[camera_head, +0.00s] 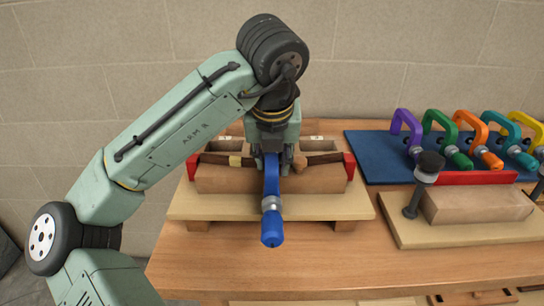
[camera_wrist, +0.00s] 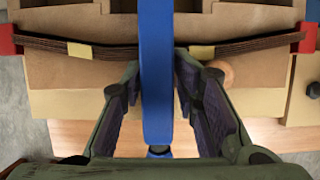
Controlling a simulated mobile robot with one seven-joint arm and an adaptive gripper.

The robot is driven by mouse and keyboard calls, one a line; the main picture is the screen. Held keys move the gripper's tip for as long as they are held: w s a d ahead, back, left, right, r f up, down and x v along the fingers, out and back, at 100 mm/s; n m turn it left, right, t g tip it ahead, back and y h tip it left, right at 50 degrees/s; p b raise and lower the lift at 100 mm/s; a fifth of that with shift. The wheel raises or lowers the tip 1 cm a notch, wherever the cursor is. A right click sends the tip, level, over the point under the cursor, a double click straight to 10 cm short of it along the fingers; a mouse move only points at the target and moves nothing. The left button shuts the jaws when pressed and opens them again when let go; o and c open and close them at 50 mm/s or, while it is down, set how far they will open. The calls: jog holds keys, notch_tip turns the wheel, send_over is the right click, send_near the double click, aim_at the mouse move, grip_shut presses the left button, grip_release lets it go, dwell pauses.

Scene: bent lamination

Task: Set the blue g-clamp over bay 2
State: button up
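The blue g-clamp (camera_head: 271,190) is over the middle of the wooden bending form (camera_head: 225,181), its handle pointing toward the front. My gripper (camera_head: 273,160) points down with one finger on each side of the clamp's frame. In the wrist view the blue frame (camera_wrist: 156,75) runs between the fingertips, which appear to close on it. Dark curved strips (camera_wrist: 120,53) lie across the form behind a yellow band on either side of the clamp. The clamp's lower part and far jaw are hidden, so I cannot tell whether it rests on the form. No bay numbers are readable.
Red end blocks (camera_head: 350,166) flank the strips. A round wooden knob (camera_head: 300,162) is close right of my gripper. Purple, green, orange, teal and yellow clamps stand on a blue board (camera_head: 372,152) at right. The bench front is clear.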

jog(key=o, duration=0.3)
jog(key=shift+a+f, duration=0.15)
jog(key=shift+f, duration=0.2)
jog(key=shift+r, duration=0.25)
jog(key=v, duration=1.1)
jog(key=shift+r, duration=0.4)
jog(key=p+v, duration=0.6)
jog(key=p, duration=0.1)
jog(key=shift+p, duration=0.3)
